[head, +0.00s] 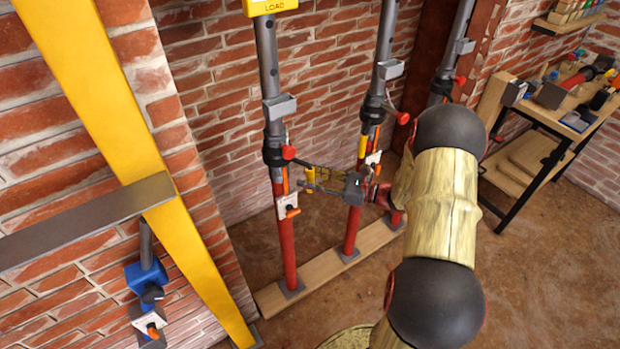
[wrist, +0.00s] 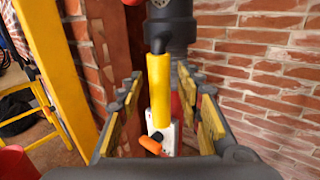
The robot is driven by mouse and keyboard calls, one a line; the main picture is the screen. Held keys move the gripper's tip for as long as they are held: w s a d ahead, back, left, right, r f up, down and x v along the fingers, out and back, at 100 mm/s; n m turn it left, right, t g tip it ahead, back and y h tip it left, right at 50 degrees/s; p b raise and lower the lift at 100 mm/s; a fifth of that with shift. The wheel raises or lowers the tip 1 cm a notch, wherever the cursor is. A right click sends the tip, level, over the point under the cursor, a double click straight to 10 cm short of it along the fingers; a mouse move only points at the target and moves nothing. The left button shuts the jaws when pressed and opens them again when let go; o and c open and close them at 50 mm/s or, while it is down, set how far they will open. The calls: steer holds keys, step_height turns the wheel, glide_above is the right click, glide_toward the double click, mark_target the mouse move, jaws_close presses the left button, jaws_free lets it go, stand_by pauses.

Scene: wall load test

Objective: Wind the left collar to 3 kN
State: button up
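The left prop is a red tube (head: 287,250) with a grey upper tube and a dark collar (head: 274,152); the collar also shows at the top of the wrist view (wrist: 178,22). A yellow crank grip (wrist: 158,85) hangs from the collar by a black link and stands upright. My gripper (head: 305,178) reaches the left prop from the right. It is open, with its yellow-padded fingers on either side of the grip and gaps visible in the wrist view. The yellow load display (head: 270,5) is cut off at the top, so its reading is hidden.
A white plate with an orange lever (head: 288,211) sits below the collar. The middle prop (head: 352,230) stands just right of it, and another stands behind my arm. A yellow beam (head: 130,130) leans at left. A workbench (head: 550,115) stands at right.

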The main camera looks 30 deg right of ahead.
steer(key=shift+c, duration=0.7)
steer(key=c, duration=0.7)
jaws_close()
